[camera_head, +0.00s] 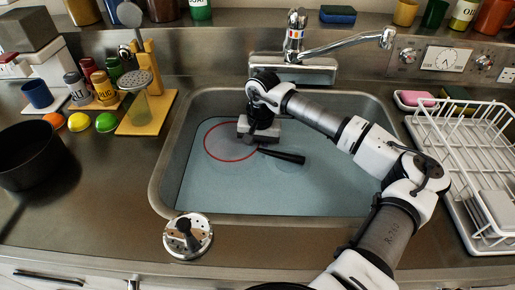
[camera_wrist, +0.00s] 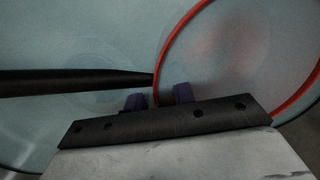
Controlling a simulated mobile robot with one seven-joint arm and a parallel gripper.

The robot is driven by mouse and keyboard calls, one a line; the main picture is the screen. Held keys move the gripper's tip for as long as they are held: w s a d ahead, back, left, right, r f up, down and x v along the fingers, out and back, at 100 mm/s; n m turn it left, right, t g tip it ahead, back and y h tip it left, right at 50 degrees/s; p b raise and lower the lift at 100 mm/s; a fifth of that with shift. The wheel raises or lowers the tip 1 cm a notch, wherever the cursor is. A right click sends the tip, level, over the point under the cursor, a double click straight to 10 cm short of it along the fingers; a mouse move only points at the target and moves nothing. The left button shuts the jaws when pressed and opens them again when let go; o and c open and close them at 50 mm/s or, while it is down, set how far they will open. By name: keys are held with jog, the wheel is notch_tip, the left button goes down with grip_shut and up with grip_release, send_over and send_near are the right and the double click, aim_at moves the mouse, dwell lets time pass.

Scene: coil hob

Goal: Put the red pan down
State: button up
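The red pan (camera_head: 221,145) is in the sink (camera_head: 330,178), with its red rim showing as a ring and its black handle (camera_head: 282,156) pointing right. Bluish water fills the sink, and the pan's inside looks the same colour; I cannot tell how deep it sits. My gripper (camera_head: 254,142) is over the pan's right side, near the handle's root. In the wrist view the red pan (camera_wrist: 235,60) is at the right and its handle runs left. My gripper's two dark fingertips (camera_wrist: 158,97) are apart, with the rim between them and a gap visible.
A white dish rack (camera_head: 462,150) stands right of the sink. A black pot (camera_head: 33,155) is on the left counter, near spice jars on a wooden stand. The faucet (camera_head: 340,45) is behind the sink. A metal strainer plug (camera_head: 187,236) lies at the front edge.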

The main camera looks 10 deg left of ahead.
notch_tip(320, 180, up, 12)
jog(key=b, duration=0.2)
jog(key=shift+w+d, duration=0.15)
jog(key=shift+d, duration=0.25)
jog(key=shift+r, duration=0.1)
